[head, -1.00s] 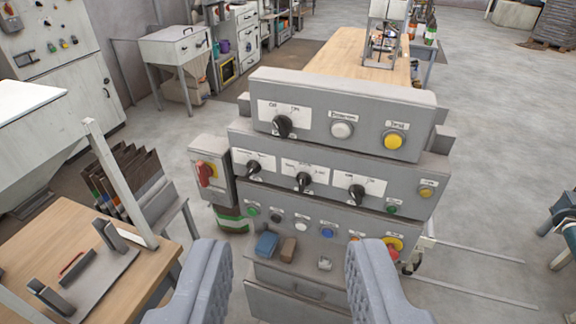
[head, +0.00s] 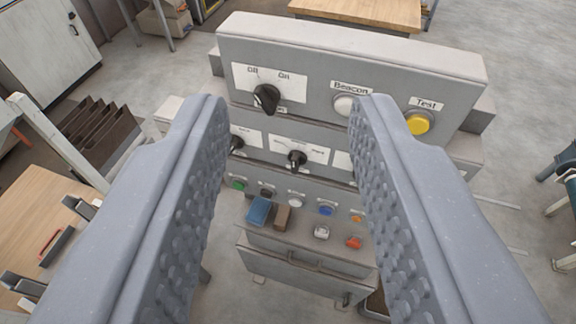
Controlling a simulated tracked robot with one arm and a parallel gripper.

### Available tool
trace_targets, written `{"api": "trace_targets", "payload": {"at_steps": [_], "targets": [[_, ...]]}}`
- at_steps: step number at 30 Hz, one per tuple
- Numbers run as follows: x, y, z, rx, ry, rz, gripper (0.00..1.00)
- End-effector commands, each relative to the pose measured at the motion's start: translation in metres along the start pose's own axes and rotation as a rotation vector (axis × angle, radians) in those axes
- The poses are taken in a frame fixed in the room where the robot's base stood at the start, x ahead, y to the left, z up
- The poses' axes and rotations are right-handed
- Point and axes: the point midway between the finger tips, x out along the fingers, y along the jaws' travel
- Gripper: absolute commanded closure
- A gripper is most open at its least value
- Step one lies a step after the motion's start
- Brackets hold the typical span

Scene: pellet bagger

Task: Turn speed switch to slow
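The grey control panel (head: 300,48) stands in front of me in stepped tiers. Its middle tier carries black rotary knobs on white label plates: a left knob (head: 236,146), partly behind my left finger, and a middle knob (head: 297,160). A third knob seen earlier on the right is hidden by my right finger. The plate lettering is too small to tell which one is the speed switch. The top tier has a black Off/On knob (head: 266,97). My gripper (head: 290,104) is open and empty, its fingers apart in front of the panel, touching no knob that I can see.
The white Beacon button (head: 344,105) and yellow Test button (head: 418,124) sit on the top tier. A blue block (head: 260,210) and brown block (head: 282,217) are below a row of small buttons. A wooden table (head: 30,215) stands at left.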

Motion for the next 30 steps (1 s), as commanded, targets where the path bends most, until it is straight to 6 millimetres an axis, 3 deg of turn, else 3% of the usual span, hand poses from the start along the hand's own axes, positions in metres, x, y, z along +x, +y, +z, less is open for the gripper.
{"api": "trace_targets", "payload": {"at_steps": [2,5,8,9,11,15,18,23,30], "targets": [[0.014,-0.012,0.011,0.003,-0.01,-0.013,0.66],[0.05,-0.041,0.044,0.018,-0.03,-0.043,0.66],[0.099,-0.08,0.1,0.052,-0.055,-0.06,0.66],[0.118,-0.093,0.127,0.07,-0.062,-0.057,0.66],[0.144,-0.106,0.17,0.094,-0.067,-0.036,0.66],[0.184,-0.105,0.255,0.121,-0.03,0.066,0.66],[0.195,-0.086,0.294,0.108,0.034,0.155,0.66],[0.194,-0.055,0.317,0.064,0.152,0.263,0.66],[0.188,-0.038,0.317,0.032,0.23,0.315,0.66]]}}
